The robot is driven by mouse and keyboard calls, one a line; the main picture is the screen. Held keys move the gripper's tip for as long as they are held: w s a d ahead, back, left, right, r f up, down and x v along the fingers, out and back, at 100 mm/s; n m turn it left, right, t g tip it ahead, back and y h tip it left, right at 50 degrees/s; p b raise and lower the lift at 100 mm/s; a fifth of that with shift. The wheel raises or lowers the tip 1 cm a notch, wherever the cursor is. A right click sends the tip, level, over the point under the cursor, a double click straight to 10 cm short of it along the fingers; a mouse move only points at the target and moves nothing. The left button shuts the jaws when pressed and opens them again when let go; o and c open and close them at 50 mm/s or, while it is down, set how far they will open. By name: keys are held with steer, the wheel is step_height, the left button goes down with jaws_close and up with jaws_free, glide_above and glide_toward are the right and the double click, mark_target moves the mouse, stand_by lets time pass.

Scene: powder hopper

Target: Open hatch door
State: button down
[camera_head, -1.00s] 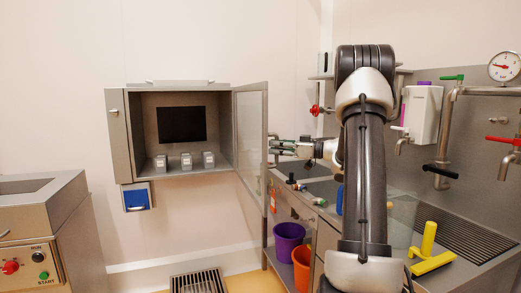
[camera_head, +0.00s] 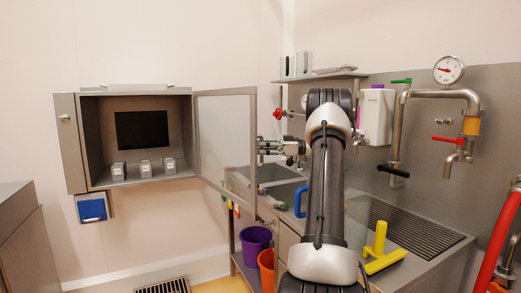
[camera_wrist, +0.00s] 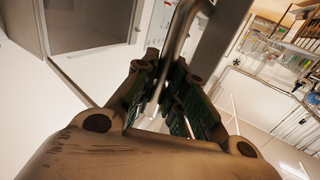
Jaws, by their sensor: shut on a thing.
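The hatch door (camera_head: 226,140) is a glass pane in a grey metal frame, hinged on the right side of a wall cabinet (camera_head: 84,186). It stands swung open, and the cabinet's inside shows. My gripper (camera_head: 268,146) is at the door's free right edge, shut on the door handle. In the wrist view the handle (camera_wrist: 178,38) is a metal bar running down between the two green-padded fingers of my gripper (camera_wrist: 170,100). The door's frame and dark pane (camera_wrist: 90,22) show at the upper left there. The fingers hide part of the handle.
Three small grey blocks (camera_head: 145,168) stand inside the cabinet under a black screen (camera_head: 142,130). A sink counter (camera_head: 420,250) with taps is at right, holding a yellow squeegee (camera_head: 380,250). Purple (camera_head: 255,243) and orange (camera_head: 267,270) buckets stand below the door's right side. Wall left is clear.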

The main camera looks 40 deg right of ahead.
steer(key=c, duration=1.5)
jaws_free()
steer(key=shift+o, duration=0.2)
steer(key=v, duration=1.2)
